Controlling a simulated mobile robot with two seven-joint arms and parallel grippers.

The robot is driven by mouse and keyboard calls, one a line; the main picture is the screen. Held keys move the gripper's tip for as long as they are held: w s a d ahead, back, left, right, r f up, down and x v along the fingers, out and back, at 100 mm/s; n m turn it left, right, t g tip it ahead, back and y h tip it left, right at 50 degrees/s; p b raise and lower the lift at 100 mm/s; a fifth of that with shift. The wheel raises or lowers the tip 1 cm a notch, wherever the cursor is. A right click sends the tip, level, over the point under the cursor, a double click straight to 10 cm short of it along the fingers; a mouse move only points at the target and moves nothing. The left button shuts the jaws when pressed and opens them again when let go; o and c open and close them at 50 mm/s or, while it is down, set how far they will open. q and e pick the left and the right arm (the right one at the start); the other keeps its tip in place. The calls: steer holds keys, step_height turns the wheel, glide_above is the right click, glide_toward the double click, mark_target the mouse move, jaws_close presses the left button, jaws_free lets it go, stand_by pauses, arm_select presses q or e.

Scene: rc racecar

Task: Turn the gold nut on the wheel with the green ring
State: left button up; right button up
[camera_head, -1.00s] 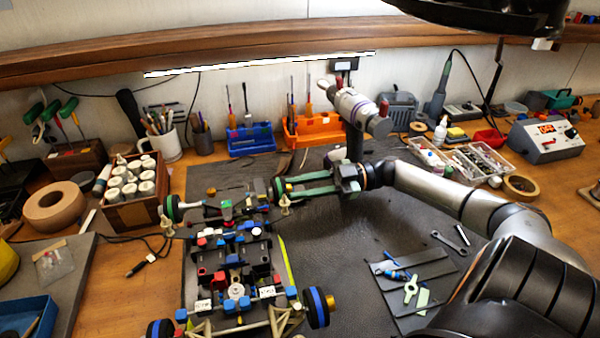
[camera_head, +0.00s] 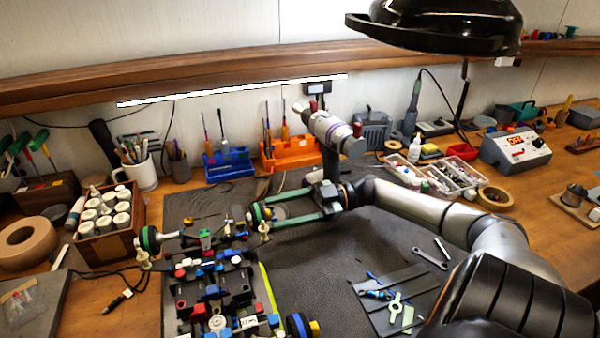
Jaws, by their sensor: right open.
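The RC car chassis (camera_head: 222,290) stands on the dark mat. Its far right wheel (camera_head: 254,215) shows a dark tyre with a thin green ring, and a small gold nut (camera_head: 268,213) shows on its outer side. The far left wheel (camera_head: 150,241) also shows green. My right gripper (camera_head: 270,213) reaches in from the right, its two long green fingers apart, one on the far side and one on the near side of the nut. I cannot tell whether the fingers touch it. My left gripper is not in view.
A near right wheel with a blue ring (camera_head: 299,326) is partly cut off. A dark plate (camera_head: 400,295) with small tools and a wrench (camera_head: 430,259) lie right of the car. Orange (camera_head: 290,153) and blue bins (camera_head: 229,165) stand behind.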

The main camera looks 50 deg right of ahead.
steer(key=b+v, duration=0.2)
steer(key=v, duration=0.9)
steer(key=shift+s+d+r, duration=0.1)
steer(key=shift+s+d, duration=0.1)
steer(key=shift+d, duration=0.2)
